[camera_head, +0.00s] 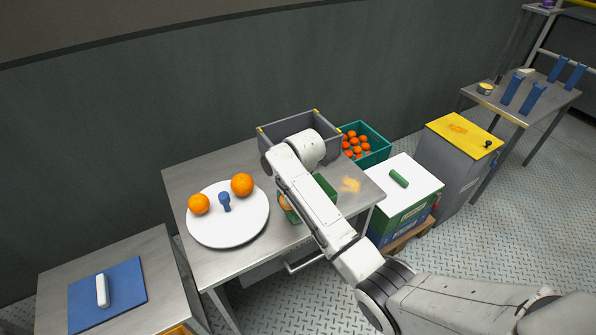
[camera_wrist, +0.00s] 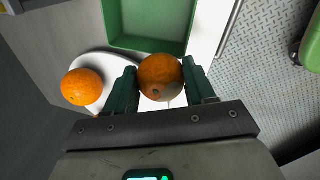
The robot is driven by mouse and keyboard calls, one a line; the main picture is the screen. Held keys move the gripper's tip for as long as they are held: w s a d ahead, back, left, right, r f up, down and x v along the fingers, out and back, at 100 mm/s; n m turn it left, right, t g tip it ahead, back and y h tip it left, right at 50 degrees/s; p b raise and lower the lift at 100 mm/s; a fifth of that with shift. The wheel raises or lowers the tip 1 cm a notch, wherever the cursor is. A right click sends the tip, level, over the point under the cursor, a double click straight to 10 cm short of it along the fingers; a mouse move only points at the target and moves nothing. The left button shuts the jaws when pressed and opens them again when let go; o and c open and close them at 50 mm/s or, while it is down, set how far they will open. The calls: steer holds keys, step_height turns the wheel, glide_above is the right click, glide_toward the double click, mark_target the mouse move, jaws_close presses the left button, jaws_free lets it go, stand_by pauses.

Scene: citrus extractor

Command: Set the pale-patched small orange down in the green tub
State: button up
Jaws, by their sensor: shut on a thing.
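My gripper (camera_wrist: 160,82) has dark green fingers and is shut on a small orange (camera_wrist: 162,74). A pale greyish patch shows on this orange's lower side in the wrist view. In the head view my arm hides most of the gripper, and a bit of the held orange (camera_head: 285,202) shows at its left. The green tub (camera_wrist: 148,43) lies just beyond the held orange in the wrist view, and its visible inside is empty. In the head view part of the tub (camera_head: 326,188) shows right of my arm, on the steel table.
A white round board (camera_head: 228,232) left of the gripper holds two oranges (camera_head: 242,184) (camera_head: 199,204) and a blue knobbed piece (camera_head: 224,202). A grey bin (camera_head: 285,130) stands behind my arm. A teal crate (camera_head: 374,157) holds several oranges.

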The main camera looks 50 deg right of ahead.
steer(key=w+d+r+n+y, duration=0.1)
steer(key=w+d+r+n, duration=0.1)
steer(key=d+n, duration=0.3)
steer(key=shift+w+r+n+p, duration=0.25)
steer(key=shift+r+n+p, duration=0.15)
steer(key=shift+r, duration=0.45)
steer(key=shift+d, duration=0.1)
steer(key=shift+s+d+f+b+x, duration=0.1)
steer(key=shift+s+b+x, duration=0.2)
steer(key=shift+b+x, duration=0.85)
steer(key=shift+s+d+f+b+x, duration=0.25)
steer(key=shift+b+x, duration=0.45)
steer(key=shift+x, duration=0.75)
steer(key=shift+s+r+b+x, duration=0.1)
steer(key=shift+s+b+x, duration=0.25)
steer(key=shift+b+x, duration=0.8)
steer(key=shift+s+b+x, duration=0.2)
steer(key=shift+b+x, duration=0.2)
steer(key=shift+x, duration=0.4)
steer(key=shift+s+b+x, duration=0.15)
steer(key=shift+b+x, duration=0.25)
steer(key=shift+x, duration=0.35)
steer(key=o, duration=1.1)
steer(key=shift+d+f, duration=0.1)
steer(key=shift+o, duration=0.2)
steer(key=v, duration=1)
steer(key=shift+r, duration=0.4)
steer(key=shift+w+d, duration=0.15)
steer(key=shift+d, duration=0.05)
